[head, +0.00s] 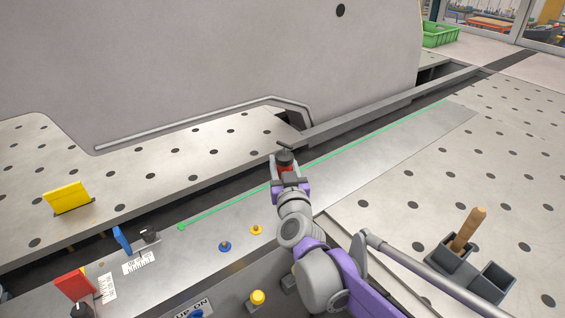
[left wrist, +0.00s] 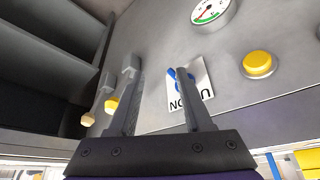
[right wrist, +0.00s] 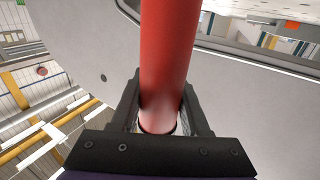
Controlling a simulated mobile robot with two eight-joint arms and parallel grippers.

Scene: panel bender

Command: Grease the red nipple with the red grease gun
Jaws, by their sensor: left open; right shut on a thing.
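The red grease gun shows as a small red body with a dark cap (head: 285,167) in the head view. It shows as a red cylinder (right wrist: 168,50) in the right wrist view. My right gripper (head: 286,172) is shut on it, above the long metal strip. A blue nipple (head: 225,246) and a yellow nipple (head: 256,230) stand on the strip, left of my right arm. I see no red nipple; my right arm covers part of the strip beside the yellow one. My left gripper (left wrist: 157,75) is open and empty, facing a grey panel; it is outside the head view.
A grey holder (head: 462,272) with a wooden handle (head: 468,230) stands at the right. The left wrist view shows a gauge (left wrist: 210,10) and a yellow button (left wrist: 259,64). The perforated table at the right is mostly clear.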

